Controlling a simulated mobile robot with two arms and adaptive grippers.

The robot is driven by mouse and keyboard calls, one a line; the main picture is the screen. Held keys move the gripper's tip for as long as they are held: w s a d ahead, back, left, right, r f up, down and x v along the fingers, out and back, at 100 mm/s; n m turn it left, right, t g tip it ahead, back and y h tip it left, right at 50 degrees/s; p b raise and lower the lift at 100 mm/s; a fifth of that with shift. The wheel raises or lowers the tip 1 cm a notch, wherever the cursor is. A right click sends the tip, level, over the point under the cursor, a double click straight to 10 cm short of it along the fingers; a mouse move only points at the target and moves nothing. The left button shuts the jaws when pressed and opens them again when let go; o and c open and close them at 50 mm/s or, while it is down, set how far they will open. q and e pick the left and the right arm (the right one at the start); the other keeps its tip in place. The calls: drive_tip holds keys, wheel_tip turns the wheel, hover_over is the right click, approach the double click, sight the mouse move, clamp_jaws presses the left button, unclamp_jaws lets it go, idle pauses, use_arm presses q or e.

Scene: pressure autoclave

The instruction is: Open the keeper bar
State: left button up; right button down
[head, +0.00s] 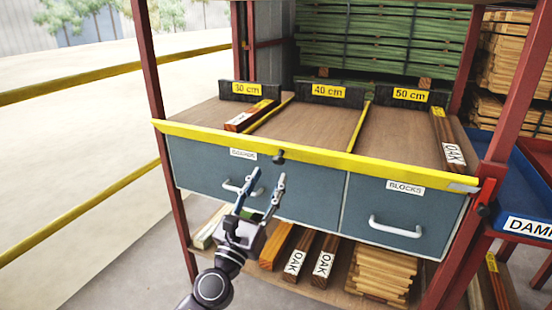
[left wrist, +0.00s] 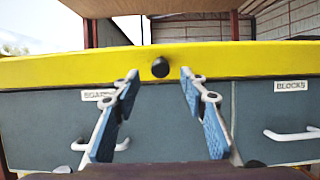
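The keeper bar is a long yellow bar (head: 330,161) across the front edge of the shelf, above the drawers. It also crosses the left wrist view (left wrist: 250,58). A black knob (head: 278,155) stands out from its front face, left of the middle. My left gripper (head: 268,178) is open and empty in front of the bar, just below the knob in the head view. In the left wrist view the knob (left wrist: 160,67) shows between and slightly above the open fingertips (left wrist: 160,76), with no visible contact. A grey metal piece (head: 464,187) sits at the bar's right end. My right gripper is not in view.
Two blue-grey drawers with white handles, the left one (head: 205,170) and the BLOCKS one (head: 370,205), are shut below the bar. Oak boards (head: 448,140) lie on the divided shelf behind it. Red posts (head: 165,90) flank the rack. A blue tray (head: 520,185) stands at right.

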sight(277, 163)
use_arm(q)
drive_tip(key=x, duration=0.5)
drive_tip(key=shift+w+d+r, duration=0.15)
drive_tip(key=shift+w, duration=0.15)
drive_tip(key=shift+c, duration=0.7)
clamp_jaws()
